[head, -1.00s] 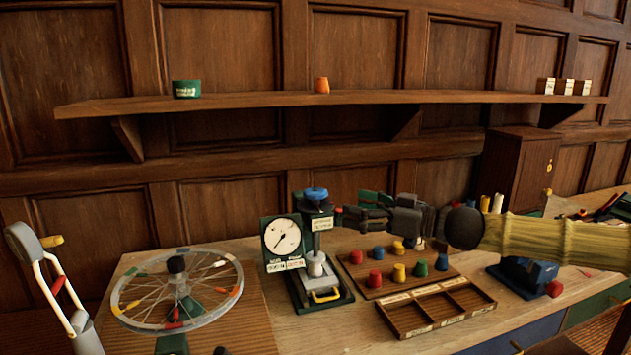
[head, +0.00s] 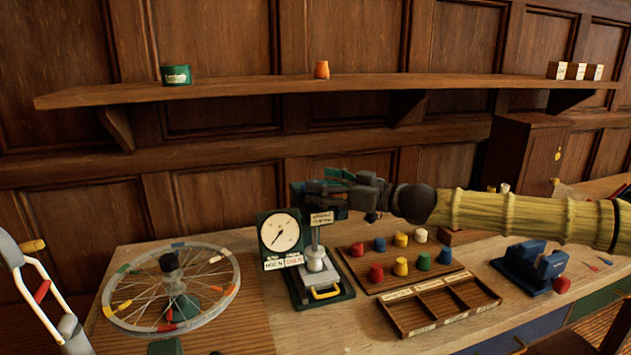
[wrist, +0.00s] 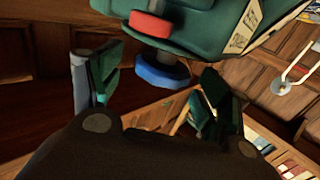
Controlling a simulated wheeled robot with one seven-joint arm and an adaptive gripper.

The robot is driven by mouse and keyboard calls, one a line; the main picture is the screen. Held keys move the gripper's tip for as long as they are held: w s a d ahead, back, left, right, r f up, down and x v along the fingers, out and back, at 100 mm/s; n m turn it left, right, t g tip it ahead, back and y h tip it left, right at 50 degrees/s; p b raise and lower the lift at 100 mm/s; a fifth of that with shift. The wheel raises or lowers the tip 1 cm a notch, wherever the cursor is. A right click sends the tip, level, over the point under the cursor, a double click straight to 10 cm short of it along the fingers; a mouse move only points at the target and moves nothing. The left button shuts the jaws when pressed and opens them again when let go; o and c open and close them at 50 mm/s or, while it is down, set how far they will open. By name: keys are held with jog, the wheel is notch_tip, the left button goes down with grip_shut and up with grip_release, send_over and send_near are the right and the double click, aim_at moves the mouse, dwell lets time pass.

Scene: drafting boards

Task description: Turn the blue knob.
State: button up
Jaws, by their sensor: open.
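The press with a round white dial (head: 280,233) stands on the bench on a dark green base (head: 325,299). In the head view, my gripper (head: 306,192) is level with the top of the press and hides the blue knob there. In the wrist view, the blue knob (wrist: 161,73) is a flat round disc on the press, near a red part (wrist: 150,24). My gripper (wrist: 158,88) is open, with one finger on each side of the knob in that view. I cannot tell whether a finger touches it.
A spoked wheel (head: 170,328) lies to the left. A board with several coloured pegs (head: 362,287) and a compartment tray (head: 404,325) are to the right of the press. A blue vise (head: 525,268) is further right. A shelf (head: 250,91) runs above.

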jog(key=shift+a+r, duration=0.15)
jog(key=shift+a, duration=0.3)
jog(key=shift+w+a+f, duration=0.25)
jog(key=shift+w+a, duration=0.25)
jog(key=shift+w, duration=0.1)
jog(key=shift+s+r, duration=0.15)
jog(key=shift+s, duration=0.05)
jog(key=c, duration=1)
jog(key=shift+c, duration=0.2)
jog(key=t+b, duration=0.1)
jog(key=b, duration=0.4)
jog(key=shift+f+m+h, duration=0.3)
jog(key=shift+f+m, duration=0.1)
jog(key=m+t+h+b, duration=0.1)
jog(key=b, duration=0.8)
jog(key=shift+r+t, duration=0.15)
jog(key=shift+t, duration=0.25)
jog(key=m+t+h+b, duration=0.2)
jog(key=b, duration=0.4)
jog(key=shift+r, duration=0.15)
